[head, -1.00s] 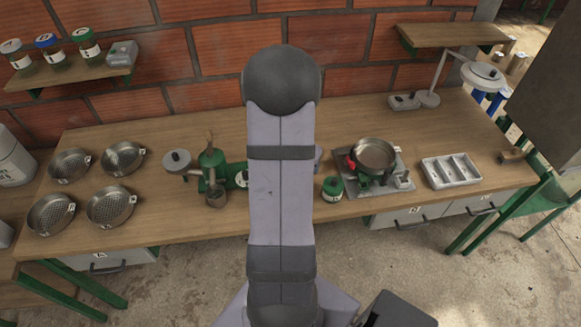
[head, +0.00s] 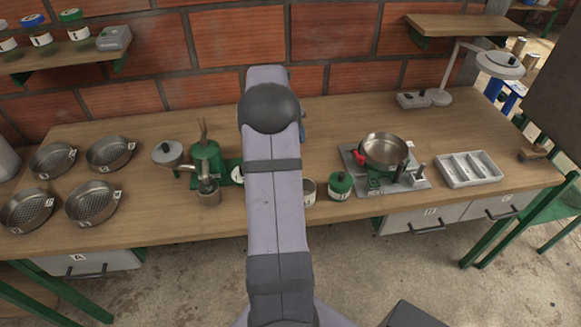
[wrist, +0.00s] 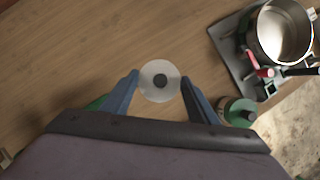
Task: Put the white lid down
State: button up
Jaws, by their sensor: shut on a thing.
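The white lid (wrist: 147,88) is a round pale disc with a dark centre, between the two blue fingers of my gripper (wrist: 160,82) in the wrist view. My gripper is shut on it, with bare wooden bench top below. How high the lid is above the wood I cannot tell. In the head view my own arm hides the lid and nearly all of the gripper.
A green-topped jar (head: 340,187) stands right of my arm, beside a partly hidden open pot (head: 308,190). Further right are a steel pan (head: 384,150) on a burner and a divided tray (head: 469,169). A green pulper (head: 206,160) stands left.

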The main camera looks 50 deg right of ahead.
jog(key=shift+f+p, duration=0.8)
jog(key=shift+f, duration=4.2)
jog(key=shift+f, duration=0.1)
jog(key=o, duration=1)
jog(key=shift+w+a+r, duration=0.1)
jog(key=shift+a+r, duration=0.05)
jog(key=shift+r, duration=0.45)
jog(key=b+v, duration=0.1)
jog(key=v, duration=1)
jog(key=shift+a, duration=0.1)
